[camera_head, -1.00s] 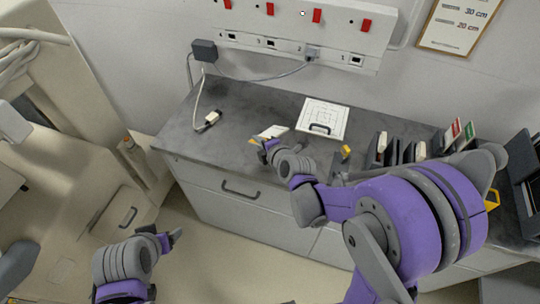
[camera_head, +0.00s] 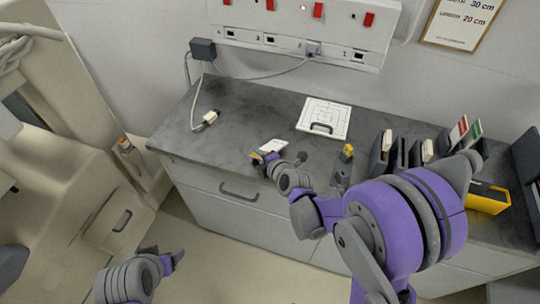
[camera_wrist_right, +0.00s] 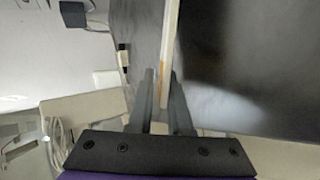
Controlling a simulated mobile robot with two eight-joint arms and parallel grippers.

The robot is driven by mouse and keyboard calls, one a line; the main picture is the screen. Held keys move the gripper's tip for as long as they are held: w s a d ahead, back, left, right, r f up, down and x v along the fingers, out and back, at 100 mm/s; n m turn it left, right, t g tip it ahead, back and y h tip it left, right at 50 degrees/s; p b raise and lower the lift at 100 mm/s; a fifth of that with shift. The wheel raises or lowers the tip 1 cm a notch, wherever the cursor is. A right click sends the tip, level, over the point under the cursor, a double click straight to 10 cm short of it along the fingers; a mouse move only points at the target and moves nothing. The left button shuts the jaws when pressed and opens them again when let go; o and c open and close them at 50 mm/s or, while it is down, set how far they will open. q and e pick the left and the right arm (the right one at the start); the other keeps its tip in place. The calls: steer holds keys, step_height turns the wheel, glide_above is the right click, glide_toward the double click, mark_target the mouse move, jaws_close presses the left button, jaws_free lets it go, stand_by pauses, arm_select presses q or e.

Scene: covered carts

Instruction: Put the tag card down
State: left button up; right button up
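The tag card (camera_head: 272,146), pale with a yellow part at its left end, is over the front of the grey counter (camera_head: 240,115). I cannot tell whether it touches the top. My right gripper (camera_head: 276,160) is at the card. In the right wrist view the card shows as a thin pale edge (camera_wrist_right: 168,60) between the two fingers (camera_wrist_right: 162,100), which look closed on it. My left gripper (camera_head: 174,259) is low at the left, away from the counter, and its finger gap is not clear.
A white board with a dark handle (camera_head: 323,117) lies behind the card. A cable plug (camera_head: 210,118) is to the left. Dark upright holders (camera_head: 382,152) and a yellow bin (camera_head: 487,200) stand at the right.

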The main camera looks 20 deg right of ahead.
steer(key=shift+o, duration=0.4)
steer(key=p+v, duration=0.2)
steer(key=v, duration=0.5)
steer(key=shift+s+r, duration=0.15)
steer(key=shift+r, duration=0.05)
arm_select(q)
steer(key=r, duration=0.1)
steer(key=w+r, duration=0.1)
steer(key=r, duration=0.1)
steer(key=shift+w+r, duration=0.15)
arm_select(e)
steer(key=shift+s+d, duration=0.1)
steer(key=shift+s, duration=0.2)
